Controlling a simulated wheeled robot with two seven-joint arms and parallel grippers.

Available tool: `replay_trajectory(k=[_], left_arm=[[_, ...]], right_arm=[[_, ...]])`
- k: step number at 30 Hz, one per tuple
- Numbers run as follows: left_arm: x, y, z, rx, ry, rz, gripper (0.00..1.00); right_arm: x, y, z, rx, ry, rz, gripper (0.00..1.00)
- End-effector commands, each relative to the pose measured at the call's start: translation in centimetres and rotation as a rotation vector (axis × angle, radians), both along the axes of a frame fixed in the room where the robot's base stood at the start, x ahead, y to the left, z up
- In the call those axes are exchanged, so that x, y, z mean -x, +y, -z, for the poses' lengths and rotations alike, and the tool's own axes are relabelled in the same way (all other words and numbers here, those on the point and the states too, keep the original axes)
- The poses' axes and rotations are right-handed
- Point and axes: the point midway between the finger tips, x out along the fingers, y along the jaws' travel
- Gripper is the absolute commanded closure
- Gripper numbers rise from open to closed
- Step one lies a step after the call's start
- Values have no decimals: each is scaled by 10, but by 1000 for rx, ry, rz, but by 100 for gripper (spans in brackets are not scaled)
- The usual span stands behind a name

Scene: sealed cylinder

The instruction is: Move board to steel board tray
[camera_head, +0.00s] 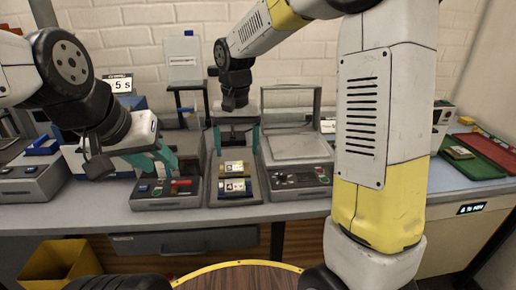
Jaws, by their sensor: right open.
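Two small boards with yellow and white parts lie in a grey metal tray-like fixture (213,193) at the middle of the bench, an upper board (234,168) and a lower board (235,186). I cannot tell for sure whether this fixture is the steel board tray. Another small board (459,152) lies on the green mat at the right. My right gripper (237,146) is open, pointing down just above and behind the upper board, its teal fingers spread. My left gripper (155,160) has teal fingers apart and appears empty, above the device left of the fixture.
A grey lidded machine (297,148) stands right of the fixture. A button box (166,195) stands left of it. A yellow bin (55,265) is below the bench. My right arm blocks part of the bench.

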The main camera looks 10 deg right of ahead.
Motion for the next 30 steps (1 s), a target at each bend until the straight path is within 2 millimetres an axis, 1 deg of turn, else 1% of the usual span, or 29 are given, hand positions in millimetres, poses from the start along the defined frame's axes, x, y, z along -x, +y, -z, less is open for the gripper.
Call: replay_trajectory(k=[1, 3, 5, 6, 8, 9, 11, 12, 15, 18, 21, 24, 30], left_arm=[[0, 0, 0, 0, 0, 0, 64], [0, 0, 0, 0, 0, 0, 64], [0, 0, 0, 0, 0, 0, 64], [0, 0, 0, 0, 0, 0, 64], [0, 0, 0, 0, 0, 0, 64], [0, 0, 0, 0, 0, 0, 64], [0, 0, 0, 0, 0, 0, 64], [0, 0, 0, 0, 0, 0, 64], [0, 0, 0, 0, 0, 0, 64], [0, 0, 0, 0, 0, 0, 64], [0, 0, 0, 0, 0, 0, 64], [0, 0, 0, 0, 0, 0, 64], [0, 0, 0, 0, 0, 0, 64]], right_arm=[[8, -13, -14, -15, -30, 4, 21], [23, -30, -32, -40, -75, 0, 21], [39, -47, -47, -63, -120, -4, 21], [50, -57, -56, -77, -152, -7, 21], [68, -72, -66, -96, -199, -13, 21], [80, -81, -72, -108, -231, -16, 21], [99, -93, -79, -123, -282, -20, 21], [111, -100, -82, -132, -314, -23, 21], [139, -114, -86, -148, -392, -30, 21], [159, -123, -86, -158, -453, -36, 21], [171, -127, -85, -162, -494, -41, 21], [177, -129, -84, -163, -513, -45, 21], [178, -129, -83, -164, -517, -45, 21]])
